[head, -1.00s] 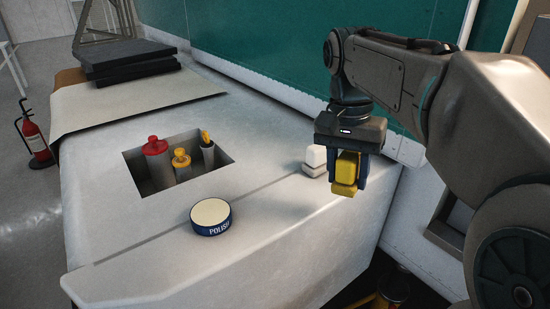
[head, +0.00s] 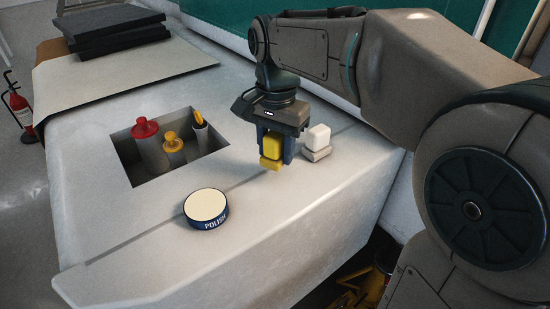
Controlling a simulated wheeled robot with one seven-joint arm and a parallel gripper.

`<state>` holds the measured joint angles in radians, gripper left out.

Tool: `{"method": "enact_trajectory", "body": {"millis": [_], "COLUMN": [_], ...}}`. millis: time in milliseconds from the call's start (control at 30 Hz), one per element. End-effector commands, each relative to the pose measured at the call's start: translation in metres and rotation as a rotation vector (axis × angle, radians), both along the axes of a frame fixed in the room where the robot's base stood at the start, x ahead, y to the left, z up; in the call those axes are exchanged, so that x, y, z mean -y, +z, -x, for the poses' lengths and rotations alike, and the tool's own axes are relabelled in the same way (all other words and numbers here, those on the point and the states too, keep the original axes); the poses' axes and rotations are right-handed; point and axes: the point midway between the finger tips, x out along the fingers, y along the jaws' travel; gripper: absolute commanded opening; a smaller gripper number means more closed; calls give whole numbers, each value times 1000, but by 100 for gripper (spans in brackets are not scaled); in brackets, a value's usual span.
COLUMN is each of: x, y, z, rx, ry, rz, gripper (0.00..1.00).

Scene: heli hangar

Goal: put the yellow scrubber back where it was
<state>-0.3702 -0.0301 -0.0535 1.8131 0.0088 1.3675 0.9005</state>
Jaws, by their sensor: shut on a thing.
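My gripper (head: 272,152) is shut on the yellow scrubber (head: 271,147), a small block with a darker yellow lower part. It is held upright, and I cannot tell whether its underside touches the pale bench surface (head: 250,215). A white scrubber (head: 318,137) with a grey lower part stands just to the right of my gripper. The polish tin (head: 206,209), with a cream lid and blue side, sits to the left of and nearer than the yellow scrubber.
A sunken well (head: 126,160) left of my gripper holds a red-capped bottle (head: 149,145), a yellow-capped bottle (head: 174,149) and a grey holder with a yellow-tipped item (head: 200,130). Dark pads (head: 115,30) lie at the back left.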

Motion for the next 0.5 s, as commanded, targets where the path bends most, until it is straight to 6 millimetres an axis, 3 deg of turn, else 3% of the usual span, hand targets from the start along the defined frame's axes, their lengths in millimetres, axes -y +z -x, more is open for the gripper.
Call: {"method": "enact_trajectory", "body": {"millis": [300,500], "x": [-2,-2], "y": [-38,-41], "z": [0,0], "rx": [-1,1], "ry": [2,2], "rz": [0,1], "gripper": [19,19]}}
